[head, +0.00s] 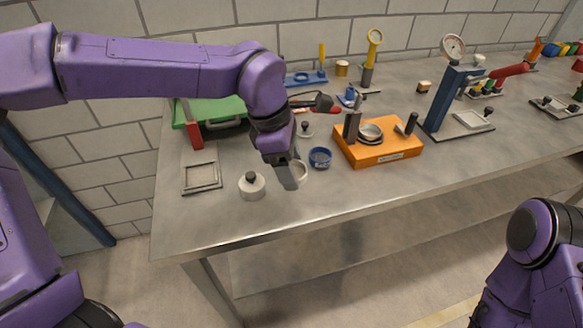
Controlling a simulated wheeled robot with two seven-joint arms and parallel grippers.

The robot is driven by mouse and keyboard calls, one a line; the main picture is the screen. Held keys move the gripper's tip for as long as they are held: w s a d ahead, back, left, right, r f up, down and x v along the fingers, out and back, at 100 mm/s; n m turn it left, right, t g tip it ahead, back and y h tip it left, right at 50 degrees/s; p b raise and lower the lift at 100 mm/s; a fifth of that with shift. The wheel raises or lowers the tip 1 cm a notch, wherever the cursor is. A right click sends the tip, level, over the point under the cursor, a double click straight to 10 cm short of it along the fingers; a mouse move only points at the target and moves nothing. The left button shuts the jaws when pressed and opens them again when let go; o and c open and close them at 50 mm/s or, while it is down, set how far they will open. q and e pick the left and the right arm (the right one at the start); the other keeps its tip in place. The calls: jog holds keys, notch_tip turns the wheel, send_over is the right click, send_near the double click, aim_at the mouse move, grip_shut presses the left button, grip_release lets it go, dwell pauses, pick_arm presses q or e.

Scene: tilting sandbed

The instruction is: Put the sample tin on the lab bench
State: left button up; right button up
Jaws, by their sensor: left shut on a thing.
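My left gripper (289,174) points down over the front left part of the lab bench (350,199). My right gripper is out of view; only part of my right arm shows at the lower right.
A pale round piece with a black knob (252,187) stands left of the gripper, and a blue ring-shaped dish (320,157) close on its right. An orange block (385,150) is farther right. A square frame (201,177) lies left. The bench's front strip is clear.

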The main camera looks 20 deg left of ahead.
pick_arm(q)
jog(key=w+f, duration=0.2)
jog(key=w+a+f, duration=0.1)
jog(key=w+f, duration=0.1)
jog(key=w+f+p, duration=0.1)
jog(key=w+f, duration=0.1)
jog(key=shift+w+a+f, duration=0.15)
jog(key=shift+w+a, duration=0.2)
notch_tip(320, 180, down, 4)
jog(key=shift+a+r, duration=0.15)
jog(key=shift+r, duration=0.1)
jog(key=shift+w+f, duration=0.2)
jog(key=shift+f, duration=0.05)
jog(key=shift+s, duration=0.1)
jog(key=o, duration=1)
jog(key=shift+f, duration=0.1)
jog(key=shift+o, duration=0.2)
jog(key=w+v, duration=0.1)
jog(key=v, duration=1.1)
jog(key=shift+s+r, duration=0.25)
jog(key=shift+s, duration=0.2)
